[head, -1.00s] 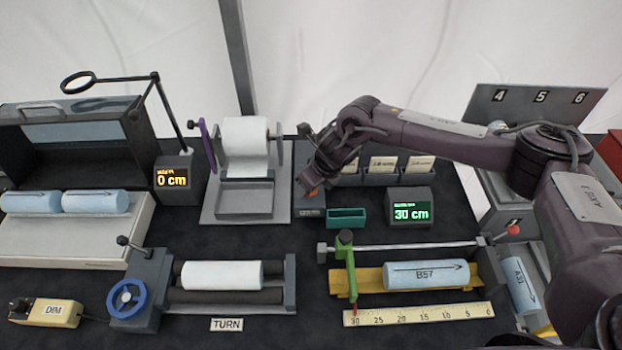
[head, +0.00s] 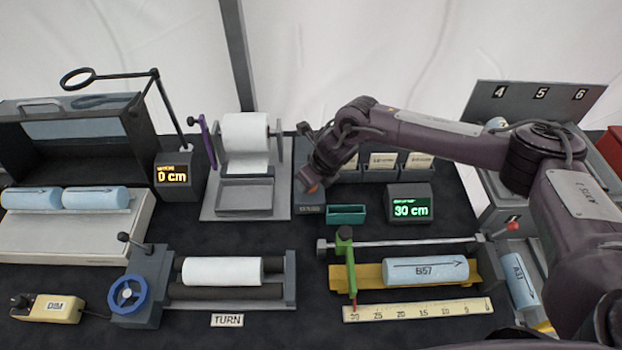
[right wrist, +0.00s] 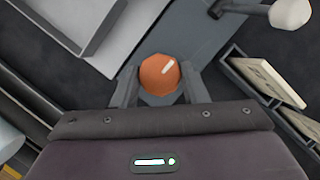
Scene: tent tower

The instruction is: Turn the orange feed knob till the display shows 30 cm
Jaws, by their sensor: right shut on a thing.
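The orange feed knob (right wrist: 160,75) shows in the right wrist view with a white mark pointing to its upper right. My right gripper (right wrist: 160,86) is shut on it, a finger on each side. In the head view the right gripper (head: 314,186) is over the knob's grey base (head: 311,210), and only a bit of orange shows. The green display (head: 411,210) reads 30 cm. Another display (head: 173,175), in orange digits, reads 0 cm. My left gripper is not in view.
A paper roll stand (head: 245,135) is left of the knob. A teal tray (head: 346,214) and card boxes (head: 383,162) are close on its right.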

